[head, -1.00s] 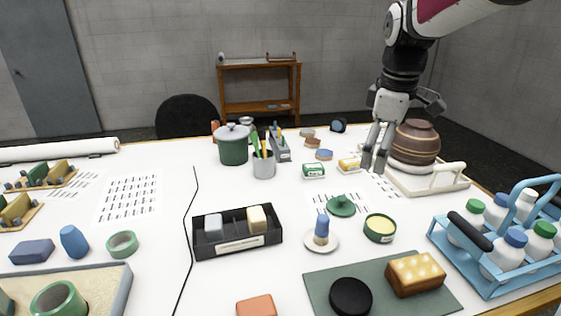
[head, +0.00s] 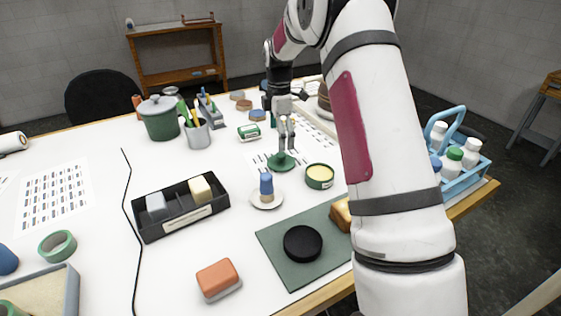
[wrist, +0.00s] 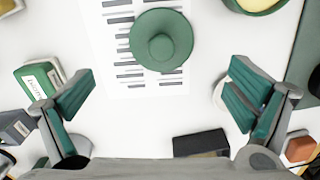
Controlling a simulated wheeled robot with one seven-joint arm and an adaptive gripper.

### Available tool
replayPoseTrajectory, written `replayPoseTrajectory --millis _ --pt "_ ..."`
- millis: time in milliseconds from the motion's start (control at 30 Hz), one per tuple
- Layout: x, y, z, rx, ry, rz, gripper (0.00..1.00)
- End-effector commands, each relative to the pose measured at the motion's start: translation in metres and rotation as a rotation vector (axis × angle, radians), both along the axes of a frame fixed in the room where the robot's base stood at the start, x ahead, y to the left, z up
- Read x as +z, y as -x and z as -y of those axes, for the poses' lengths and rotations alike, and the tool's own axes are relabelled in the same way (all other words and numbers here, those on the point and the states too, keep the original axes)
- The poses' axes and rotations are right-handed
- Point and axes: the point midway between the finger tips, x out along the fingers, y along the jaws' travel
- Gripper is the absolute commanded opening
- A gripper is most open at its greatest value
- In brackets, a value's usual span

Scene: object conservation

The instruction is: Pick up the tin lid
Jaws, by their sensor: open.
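The tin lid is a round green disc with a small knob. It lies flat on the printed sheet in the head view (head: 281,164) and shows at the top middle of the wrist view (wrist: 161,40). My gripper (head: 288,150) is open and above the table close to the lid; its fingers partly overlap the lid in the head view. In the wrist view the lid lies beyond the line between the two spread fingers (wrist: 158,95), with nothing between them. The open green tin with pale yellow contents (head: 319,176) stands to the lid's right.
A blue-topped item on a white saucer (head: 266,199) stands just in front of the lid. A black divided tray (head: 146,230) is to the left. A green-and-white box (head: 249,132) lies behind. A green mat (head: 280,266) with a black disc is in front. My arm hides the right side.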

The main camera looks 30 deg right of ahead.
Motion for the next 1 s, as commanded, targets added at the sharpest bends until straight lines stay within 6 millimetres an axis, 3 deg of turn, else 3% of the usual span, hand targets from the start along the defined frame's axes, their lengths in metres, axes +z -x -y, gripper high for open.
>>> replayPoseTrajectory --millis 100,367,700,967,1000 --pt "-0.017 0.001 -0.001 0.000 -0.002 -0.003 0.98" --pt "-0.035 0.002 -0.001 0.000 -0.002 -0.003 0.98" --pt "-0.077 0.002 -0.002 0.000 -0.001 -0.001 0.98" --pt "-0.080 0.001 -0.002 -0.001 0.000 0.000 0.98" --pt "-0.080 0.001 -0.002 0.000 0.000 0.000 0.92"
